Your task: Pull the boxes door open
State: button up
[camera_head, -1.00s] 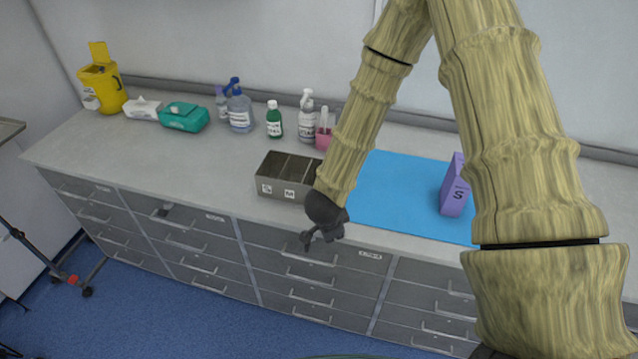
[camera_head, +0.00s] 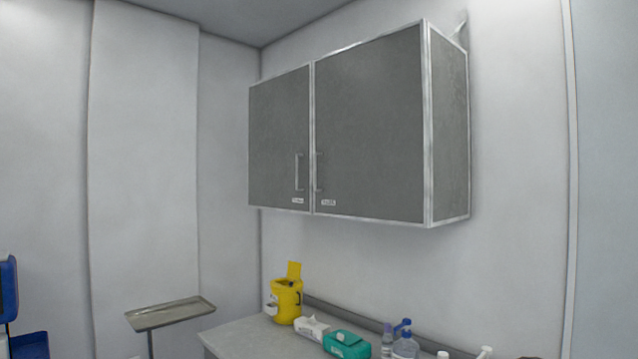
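A grey wall cabinet (camera_head: 450,130) with light metal edges hangs on the back wall above the counter. Its left door (camera_head: 275,135) and its wider right door (camera_head: 370,125) both look shut. The left door's vertical bar handle (camera_head: 298,172) and the right door's handle (camera_head: 318,172) sit side by side near the middle seam. Small white labels show along the bottom of both doors. My gripper is not clearly in view; a small dark shape at the bottom right edge is too cut off to identify.
Below the cabinet, the counter (camera_head: 245,338) holds a yellow bin (camera_head: 286,300), a white tissue pack (camera_head: 311,328), a teal pack (camera_head: 346,344) and a pump bottle (camera_head: 404,342). A metal tray stand (camera_head: 170,313) stands left. The space before the doors looks clear.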

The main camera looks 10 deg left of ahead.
aim_at(372, 138)
jog(key=z, duration=0.2)
jog(key=k, duration=0.3)
jog(key=u, duration=1.2)
jog(key=i, duration=1.4)
jog(key=z, duration=0.55)
